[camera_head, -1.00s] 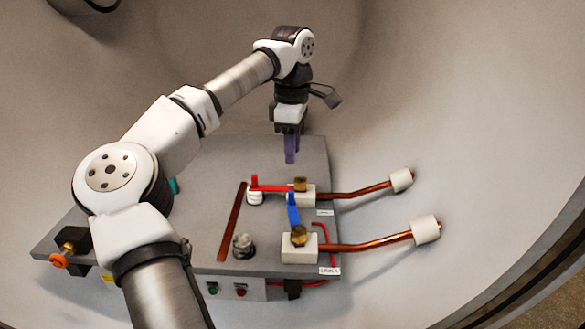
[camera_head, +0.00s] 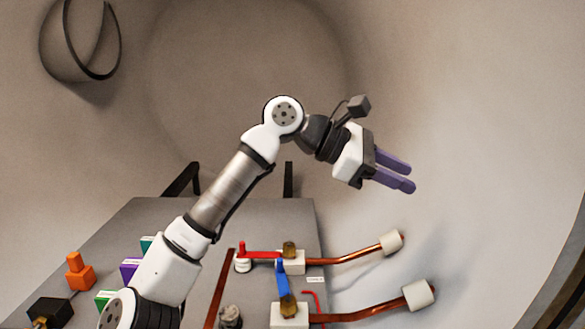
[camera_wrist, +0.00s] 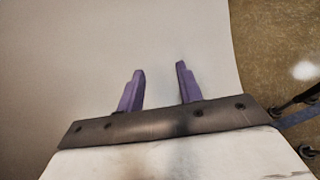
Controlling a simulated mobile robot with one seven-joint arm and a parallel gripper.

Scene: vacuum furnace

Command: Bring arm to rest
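My gripper (camera_head: 410,174) is raised above the grey panel, to the right of it, with its purple fingers pointing right. In the wrist view my gripper (camera_wrist: 159,68) has its two fingers apart with nothing between them. My arm bends at the elbow at the lower left and reaches up across the panel. It hides part of the panel's left side.
The grey panel (camera_head: 285,218) carries two copper rods (camera_head: 345,256) with white end caps, a red lever (camera_head: 262,254), a blue lever (camera_head: 282,277) and an orange piece (camera_head: 79,271). Pale curved chamber walls surround it. The space around my gripper is clear.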

